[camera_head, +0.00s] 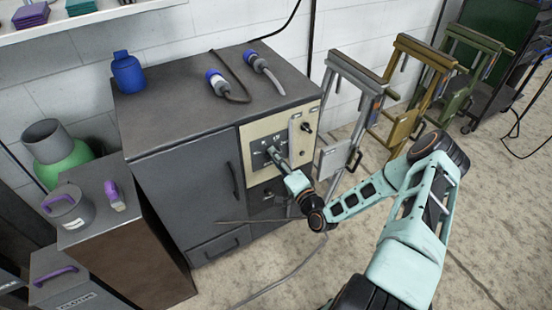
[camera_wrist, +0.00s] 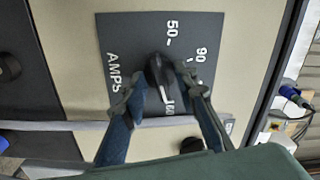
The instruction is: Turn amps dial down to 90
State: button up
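The amps dial (camera_wrist: 157,70) is a black knob on a dark plate (camera_wrist: 120,35) marked AMPS, 50 and 90, with a third, partly hidden number below the knob. The knob's long side runs toward that third number, away from 90. My gripper (camera_wrist: 164,84) has one finger on each side of the dial, with a gap between the fingertips. The left finger is close to the knob; I cannot tell whether it touches. In the head view my gripper (camera_head: 276,156) is at the cream panel (camera_head: 304,125) of the grey cabinet, hiding the dial.
The cabinet top (camera_head: 180,95) holds a blue bottle (camera_head: 128,73) and two plugs with cables, including one plug (camera_head: 217,82). A silver gate frame (camera_head: 343,110) stands right of the panel. Cables lie on the floor in front. A black knob (camera_wrist: 192,145) sits below the plate.

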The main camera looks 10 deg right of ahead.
jog(key=shift+c, duration=0.4)
grip_shut()
jog(key=shift+n, duration=0.3)
jog(key=shift+d+f+n+b, duration=0.1)
jog(key=shift+f+n+b, duration=0.05)
jog(key=shift+n+b, duration=8.2)
jog(key=n+p, duration=0.2)
jog(key=shift+n, duration=0.35)
